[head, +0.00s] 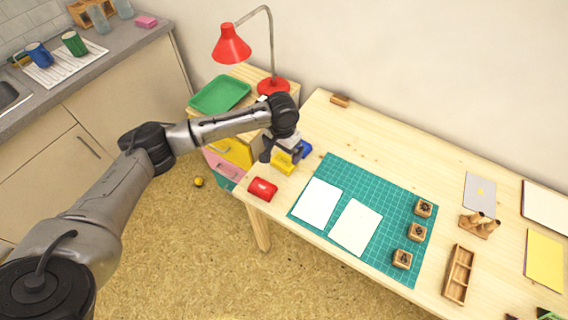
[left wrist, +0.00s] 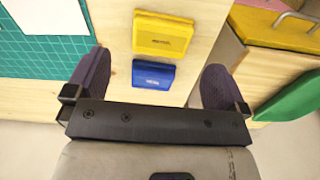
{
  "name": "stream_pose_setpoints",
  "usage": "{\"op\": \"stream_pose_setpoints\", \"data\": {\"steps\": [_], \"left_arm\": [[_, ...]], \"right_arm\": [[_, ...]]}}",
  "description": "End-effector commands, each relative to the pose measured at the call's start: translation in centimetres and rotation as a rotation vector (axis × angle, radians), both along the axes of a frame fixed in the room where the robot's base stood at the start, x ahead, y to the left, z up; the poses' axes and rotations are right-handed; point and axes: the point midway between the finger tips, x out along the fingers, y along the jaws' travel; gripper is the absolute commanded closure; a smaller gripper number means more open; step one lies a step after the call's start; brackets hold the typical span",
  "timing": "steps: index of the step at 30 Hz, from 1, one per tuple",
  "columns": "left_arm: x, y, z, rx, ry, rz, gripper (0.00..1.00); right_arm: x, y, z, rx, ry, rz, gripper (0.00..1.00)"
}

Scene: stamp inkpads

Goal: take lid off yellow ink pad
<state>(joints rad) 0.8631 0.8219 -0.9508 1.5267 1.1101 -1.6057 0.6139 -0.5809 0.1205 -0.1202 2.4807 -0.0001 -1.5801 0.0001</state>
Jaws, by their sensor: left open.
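The yellow ink pad (head: 282,164) sits on the left end of the wooden table. In the left wrist view the yellow pad (left wrist: 163,33) shows a yellow top with a small dark label, and its lid looks closed. The blue ink pad (head: 305,149) lies beside it; it also shows in the left wrist view (left wrist: 153,74). My left gripper (head: 280,150) is over these pads, open and empty. In the left wrist view its fingers (left wrist: 153,82) are spread on either side of the blue pad, and the yellow pad lies beyond the fingertips. My right gripper is not in view.
A red ink pad (head: 262,189) lies near the table's front left edge. A green cutting mat (head: 340,181) with white sheets and wooden stamps lies to the right. A drawer unit (head: 236,151) with a green tray (head: 220,94) and red lamp (head: 231,45) stands at the left.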

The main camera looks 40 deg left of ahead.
Motion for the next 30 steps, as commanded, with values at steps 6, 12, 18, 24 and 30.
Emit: {"op": "stream_pose_setpoints", "data": {"steps": [6, 12, 18, 24, 30], "left_arm": [[0.0, 0.0, -1.7, 0.000, 0.000, 0.000, 0.00], [-0.1, 0.1, -2.4, 0.001, 0.000, -0.001, 0.00], [-0.5, 0.3, -4.7, 0.001, 0.001, -0.001, 0.00], [-0.5, 0.4, -7.0, 0.001, 0.000, -0.001, 0.00], [-0.5, 0.4, -7.0, 0.000, -0.001, -0.002, 0.00]], "right_arm": [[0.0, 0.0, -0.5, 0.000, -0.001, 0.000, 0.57], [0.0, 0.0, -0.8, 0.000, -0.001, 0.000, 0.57], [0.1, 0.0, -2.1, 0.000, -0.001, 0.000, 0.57], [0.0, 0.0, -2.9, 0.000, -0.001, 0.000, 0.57], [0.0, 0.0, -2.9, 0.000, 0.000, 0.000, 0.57]]}}
